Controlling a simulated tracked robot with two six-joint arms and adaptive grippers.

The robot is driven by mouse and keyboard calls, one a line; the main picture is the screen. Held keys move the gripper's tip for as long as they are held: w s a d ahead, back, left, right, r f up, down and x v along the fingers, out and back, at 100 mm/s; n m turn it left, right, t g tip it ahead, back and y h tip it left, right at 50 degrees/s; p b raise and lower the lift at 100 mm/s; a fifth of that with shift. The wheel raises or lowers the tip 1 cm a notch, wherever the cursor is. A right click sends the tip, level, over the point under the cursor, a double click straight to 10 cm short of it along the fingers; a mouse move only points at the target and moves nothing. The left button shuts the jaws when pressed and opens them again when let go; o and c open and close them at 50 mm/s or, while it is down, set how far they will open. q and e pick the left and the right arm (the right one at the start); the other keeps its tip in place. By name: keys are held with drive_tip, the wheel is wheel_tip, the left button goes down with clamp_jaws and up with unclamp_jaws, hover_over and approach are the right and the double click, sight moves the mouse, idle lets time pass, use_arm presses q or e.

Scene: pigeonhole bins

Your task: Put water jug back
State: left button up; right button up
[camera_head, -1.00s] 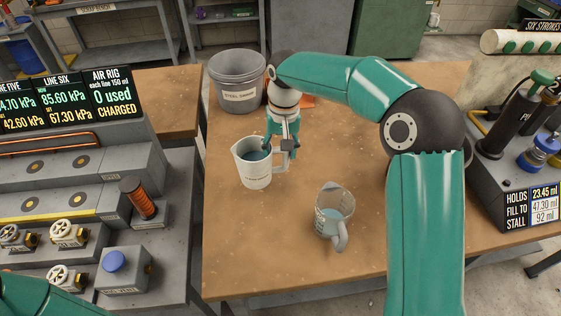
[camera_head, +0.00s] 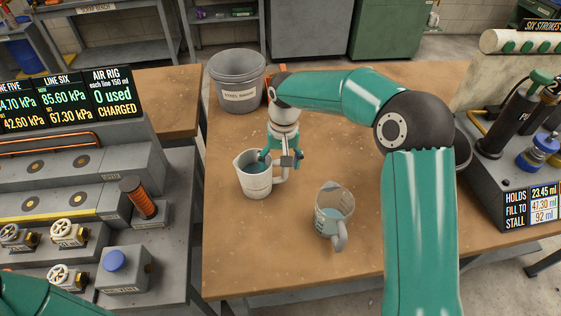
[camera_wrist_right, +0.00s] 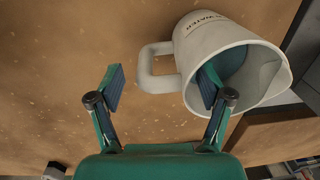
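The water jug (camera_head: 257,183) is white and stands upright on the brown table near its left edge, with bluish liquid inside. In the right wrist view the jug (camera_wrist_right: 205,42) shows its lettering, open mouth and handle. My right gripper (camera_head: 281,158) is at the jug's handle side. Its fingers (camera_wrist_right: 160,84) are spread, with the handle between them in the picture and one fingertip overlapping the jug's mouth. I cannot tell whether a finger touches the jug. A clear measuring jug (camera_head: 331,212) with some liquid stands to the right and nearer. My left gripper is out of view.
A grey bucket (camera_head: 237,82) stands at the table's back left. A grey panel with valves (camera_head: 68,232) and a display (camera_head: 70,102) is left of the table. A pump unit (camera_head: 505,140) stands at the right. The table front is clear.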

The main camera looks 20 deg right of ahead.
wheel_tip(320, 180, up, 12)
drive_tip(key=shift+d, duration=0.35)
idle(0.5)
drive_tip(key=shift+s, duration=0.15)
idle(0.4)
